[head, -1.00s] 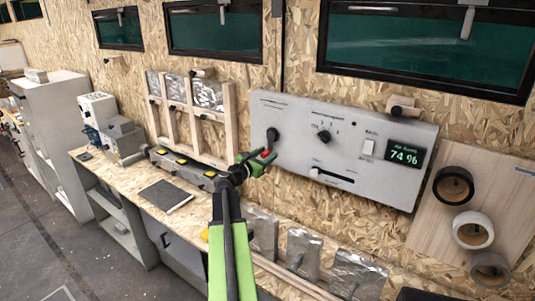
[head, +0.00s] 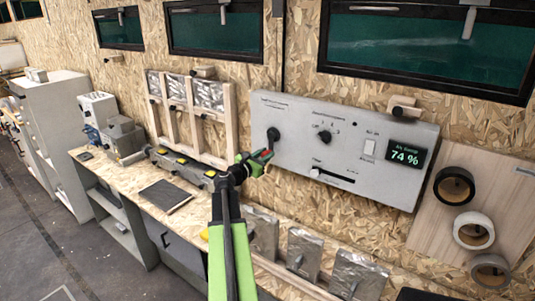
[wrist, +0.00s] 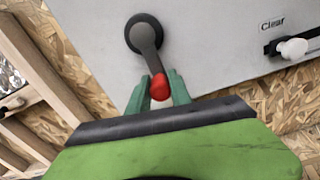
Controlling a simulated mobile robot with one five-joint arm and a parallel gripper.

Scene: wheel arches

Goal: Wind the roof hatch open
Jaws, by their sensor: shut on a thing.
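The crank (wrist: 146,40) has a dark round hub and a short grey arm ending in a red knob (wrist: 160,85). It is mounted at the left end of the grey control panel (head: 345,110), and its hub also shows in the head view (head: 273,134). The arm points down and slightly right in the wrist view. My green gripper (wrist: 159,92) is shut on the red knob, with one finger on each side. In the head view my gripper (head: 258,160) reaches up to the panel's lower left. I cannot tell which hatch the crank moves.
The panel also carries a rotary dial (head: 324,137), a white switch (head: 369,147), a slider (head: 315,172) and a display (head: 404,155) reading 74 %. A wooden frame (head: 190,110) stands left of my gripper. Silver pouches (head: 304,253) stand below the panel.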

